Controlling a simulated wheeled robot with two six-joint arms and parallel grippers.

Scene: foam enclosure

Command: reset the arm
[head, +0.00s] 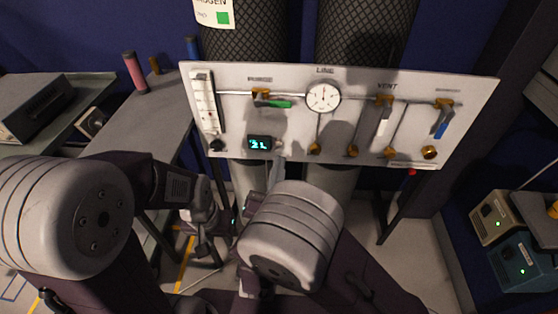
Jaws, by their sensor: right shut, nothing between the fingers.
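My left arm comes in from the left, and its gripper (207,245) hangs low in front of the grey bench, small and dark; its finger gap is not clear. My right arm's rounded grey link fills the lower middle. My right gripper (276,172) shows as a narrow grey tip just above that link, close below the panel's small digital display (259,143). It is shut and holds nothing. Whether it touches the panel cannot be told. The rest of the right wrist is hidden behind the link.
A pale valve panel (350,131) spans the middle, with a round gauge (323,97), green handle (280,104), white handle (383,126) and blue handle (441,130). Dark cylinders (365,35) stand behind. A grey bench (150,120) is left; instrument boxes (520,262) are right.

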